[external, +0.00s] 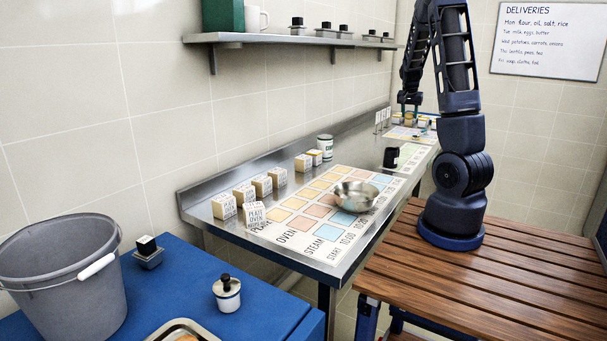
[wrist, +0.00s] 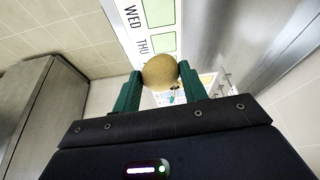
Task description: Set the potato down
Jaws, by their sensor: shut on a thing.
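The potato (wrist: 160,72) is round and yellow-brown. It sits between the two green fingertips of my gripper (wrist: 159,78) in the wrist view, which are closed against its sides. In the external view my gripper (external: 410,108) is small, at the far end of the steel counter (external: 205,208); the potato is too small to make out there. Behind the potato in the wrist view is a white strip (wrist: 128,28) with green squares and the words WED and THU. I cannot tell how high the potato is above the surface.
A steel bowl (external: 356,197) stands on a chart of coloured squares. Several lettered blocks (external: 263,185) line the wall side. A black cup (external: 391,158) and a white can (external: 325,147) stand farther along. A shelf (external: 290,39) runs above the counter; a grey bucket (external: 62,285) stands front left.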

